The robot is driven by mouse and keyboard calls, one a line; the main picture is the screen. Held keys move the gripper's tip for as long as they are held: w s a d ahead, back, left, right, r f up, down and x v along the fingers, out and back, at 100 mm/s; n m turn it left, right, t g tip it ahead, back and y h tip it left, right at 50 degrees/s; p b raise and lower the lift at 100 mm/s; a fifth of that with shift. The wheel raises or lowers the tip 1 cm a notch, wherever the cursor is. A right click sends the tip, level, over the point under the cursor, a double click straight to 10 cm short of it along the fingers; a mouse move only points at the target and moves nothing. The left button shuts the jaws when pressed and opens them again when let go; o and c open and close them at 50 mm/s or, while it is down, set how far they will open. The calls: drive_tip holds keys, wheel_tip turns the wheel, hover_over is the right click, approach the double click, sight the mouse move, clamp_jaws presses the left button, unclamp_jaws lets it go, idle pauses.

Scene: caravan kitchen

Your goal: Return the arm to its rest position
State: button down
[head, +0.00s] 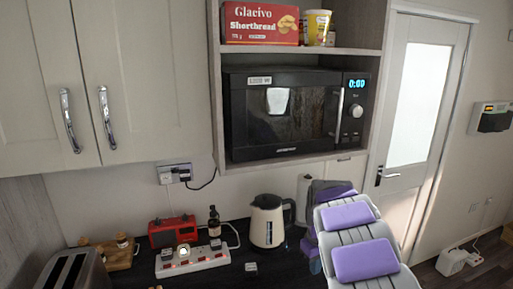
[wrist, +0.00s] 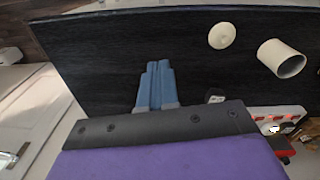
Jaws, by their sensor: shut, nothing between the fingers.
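My gripper (wrist: 155,85) shows in the wrist view as two blue fingers lying together, with nothing between them. It is over the black countertop (wrist: 95,60), and I cannot tell its height above it. In the head view my arm (head: 362,255), grey with purple pads, is folded at the lower right, in front of the counter's right end. My gripper is mostly hidden behind the arm there.
A cream kettle (head: 267,221) stands left of my arm. A white power strip (head: 193,259) and a red radio (head: 172,232) are farther left. A black microwave (head: 293,112) sits in the shelf above. A white door (head: 416,110) is at right.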

drive_tip(key=s+r+m, duration=0.2)
drive_tip(key=s+r, duration=0.2)
drive_tip(key=s, duration=0.6)
drive_tip(key=s+r+m, duration=0.2)
drive_tip(key=s+r, duration=0.2)
drive_tip(key=s, duration=0.6)
drive_tip(key=s+a+f+g, duration=0.1)
drive_tip(key=s+a, duration=0.1)
drive_tip(key=s, duration=1)
drive_tip(key=s+a+f+m+g, duration=0.1)
drive_tip(key=s, duration=1.1)
drive_tip(key=shift+a, duration=0.4)
